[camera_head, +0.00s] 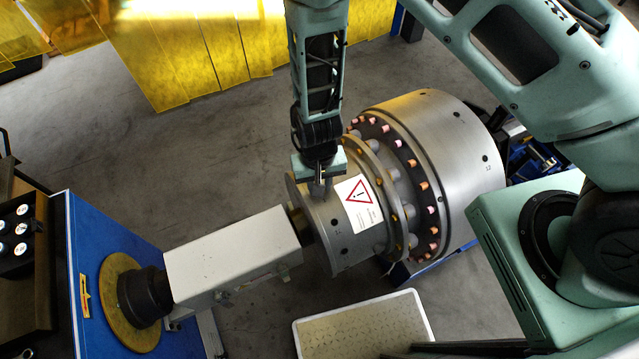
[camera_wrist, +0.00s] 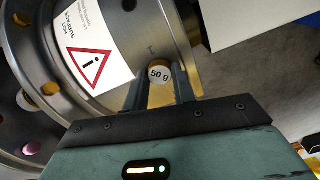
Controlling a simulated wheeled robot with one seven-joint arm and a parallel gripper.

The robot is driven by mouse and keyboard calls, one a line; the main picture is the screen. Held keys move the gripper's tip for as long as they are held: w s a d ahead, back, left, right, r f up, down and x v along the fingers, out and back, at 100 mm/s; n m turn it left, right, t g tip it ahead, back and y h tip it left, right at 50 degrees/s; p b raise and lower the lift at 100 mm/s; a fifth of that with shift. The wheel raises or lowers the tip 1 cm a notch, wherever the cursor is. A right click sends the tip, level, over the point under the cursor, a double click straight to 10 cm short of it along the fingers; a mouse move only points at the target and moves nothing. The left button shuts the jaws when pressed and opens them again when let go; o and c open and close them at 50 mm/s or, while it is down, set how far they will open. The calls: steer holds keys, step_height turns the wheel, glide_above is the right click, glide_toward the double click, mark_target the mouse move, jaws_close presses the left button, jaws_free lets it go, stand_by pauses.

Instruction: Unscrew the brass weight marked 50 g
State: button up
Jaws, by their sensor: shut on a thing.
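The brass weight marked 50 g (camera_wrist: 160,74) shows its white labelled face in the wrist view, set against the metal rotor (camera_wrist: 165,30). My gripper (camera_wrist: 160,92) is shut on the weight, one finger on each side of it. In the head view my gripper (camera_head: 320,188) reaches down to the upper side of the rotor (camera_head: 345,240), close to the white warning label (camera_head: 360,203). The weight itself is hidden behind the fingers there. Whether its thread is still in the rotor cannot be seen.
A grey housing (camera_head: 232,252) and a blue stand (camera_head: 85,230) are at the left of the rotor. A large steel drum (camera_head: 460,150) ringed with coloured plugs is at the right. A white-rimmed tray (camera_head: 428,308) lies below. Yellow curtains (camera_head: 180,60) hang behind.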

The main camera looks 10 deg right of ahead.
steer(key=shift+n, duration=0.4)
steer(key=shift+f+n+b, duration=0.1)
steer(key=shift+n+b, duration=0.3)
steer(key=shift+n, duration=0.1)
steer(key=shift+w+a+f+b, duration=0.15)
steer(key=shift+f+b, duration=0.15)
steer(key=shift+b, duration=0.8)
steer(key=shift+r+n+b, duration=0.1)
steer(key=shift+n+b, duration=0.3)
steer(key=shift+b, duration=0.8)
steer(key=shift+r, duration=0.3)
